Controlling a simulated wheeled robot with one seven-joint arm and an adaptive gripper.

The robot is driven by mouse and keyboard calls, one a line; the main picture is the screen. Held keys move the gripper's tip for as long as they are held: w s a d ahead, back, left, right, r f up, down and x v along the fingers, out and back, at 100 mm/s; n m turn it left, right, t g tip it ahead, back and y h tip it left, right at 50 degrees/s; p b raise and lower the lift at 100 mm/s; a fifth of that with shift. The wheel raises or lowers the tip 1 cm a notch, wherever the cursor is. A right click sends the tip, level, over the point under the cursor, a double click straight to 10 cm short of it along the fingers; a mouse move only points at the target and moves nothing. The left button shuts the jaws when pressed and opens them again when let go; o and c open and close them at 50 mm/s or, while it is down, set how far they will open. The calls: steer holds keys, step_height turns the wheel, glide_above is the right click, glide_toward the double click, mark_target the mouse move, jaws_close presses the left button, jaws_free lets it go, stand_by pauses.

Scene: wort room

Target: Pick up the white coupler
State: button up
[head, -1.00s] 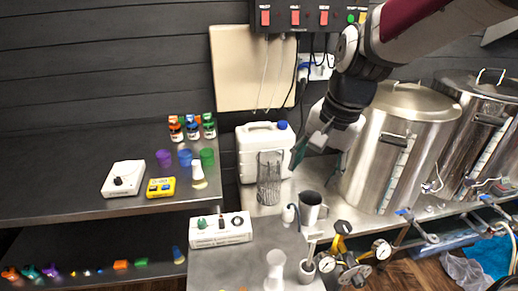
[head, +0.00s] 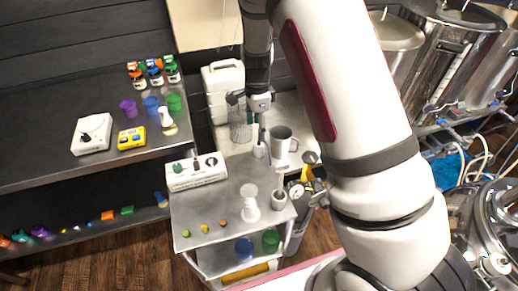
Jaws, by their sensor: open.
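A white, waisted piece that looks like the white coupler (head: 250,204) stands upright on the grey cart top (head: 213,213). My gripper (head: 259,131) points down behind it, higher in the picture, near the wire mesh cylinder and the steel mug. The gripper is small here and its fingers are partly hidden; it looks open and empty. It is clear of the white piece.
A steel mug (head: 283,143) and a wire mesh cylinder (head: 240,127) stand near my gripper. A white control box (head: 197,172) sits at the cart's back left. A small cup with a rod (head: 279,200) stands right of the white piece. Small coloured bits lie front left.

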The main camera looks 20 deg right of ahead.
mark_target(259, 145)
step_height(259, 145, down, 5)
steer(key=shift+r, duration=0.15)
steer(key=f, duration=0.1)
steer(key=f+p, duration=0.1)
steer(key=f, duration=0.2)
steer(key=shift+d+f, duration=0.1)
steer(key=shift+d, duration=0.15)
steer(key=shift+f+p, duration=0.3)
steer(key=shift+f, duration=0.3)
steer(key=shift+c, duration=0.3)
steer(key=c, duration=1.2)
